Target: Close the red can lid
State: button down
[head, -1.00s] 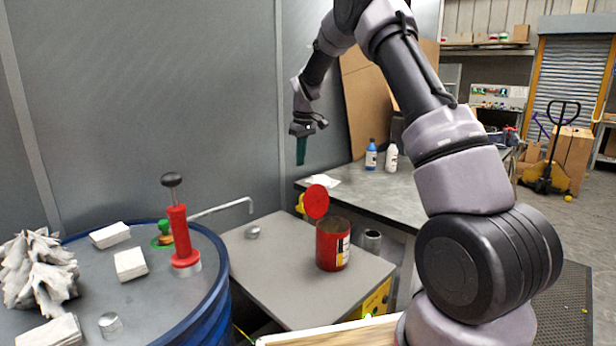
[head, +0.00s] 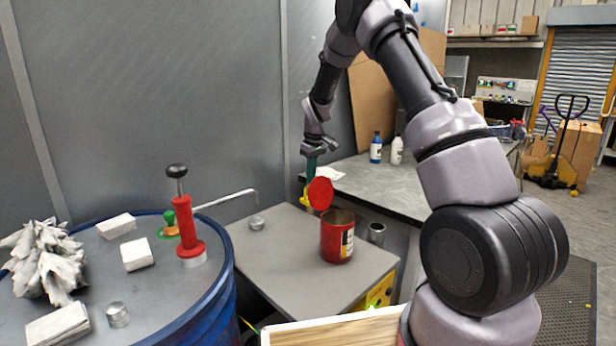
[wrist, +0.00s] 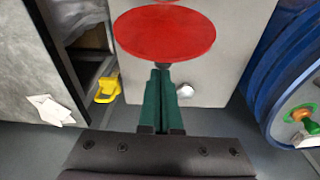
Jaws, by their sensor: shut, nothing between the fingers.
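The red can (head: 337,238) stands upright on a grey cabinet top. Its round red lid (head: 320,193) stands steeply raised at the can's left edge, so the can is open. The fingers are shut and empty in the wrist view (wrist: 163,75). I cannot tell whether they touch the lid.
A blue drum (head: 225,290) with a red pump (head: 188,235) is at left. Two bottles (head: 376,148) stand on the bench behind.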

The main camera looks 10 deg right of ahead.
jog(key=shift+s+d+r, duration=0.1)
dwell(0.3)
jog(key=shift+s+d+r+t, duration=0.1)
jog(key=shift+s+t, duration=0.05)
jog(key=shift+t, duration=0.15)
